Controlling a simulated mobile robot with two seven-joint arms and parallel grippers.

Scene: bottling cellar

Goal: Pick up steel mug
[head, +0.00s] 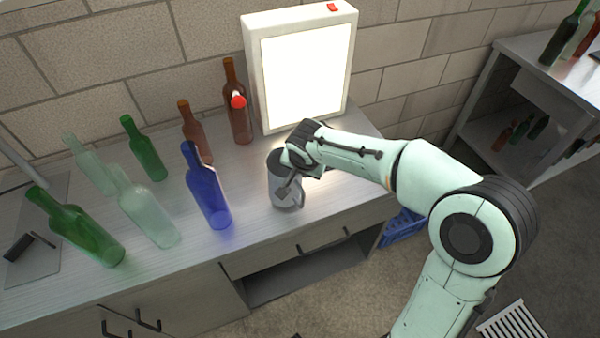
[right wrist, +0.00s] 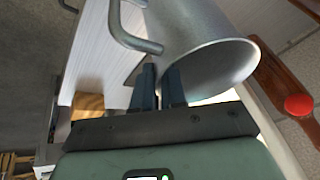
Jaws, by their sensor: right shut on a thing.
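The steel mug (head: 274,188) is at the right part of the steel counter (head: 258,232), in front of the light box. It looks roughly upright. I cannot tell whether its base touches the counter. My right gripper (head: 293,178) reaches it from the right and is shut on it, hiding part of its top. In the right wrist view the mug (right wrist: 205,40) shows its open mouth and handle, with the gripper's two fingers (right wrist: 158,88) close together at its wall near the rim. My left gripper is not in view.
A lit light box (head: 304,75) stands behind the mug. A brown bottle with a red thing (head: 238,102) on it is behind left. A blue bottle (head: 207,190) and several green, clear and brown bottles stand to the left. A blue crate (head: 402,228) is on the floor.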

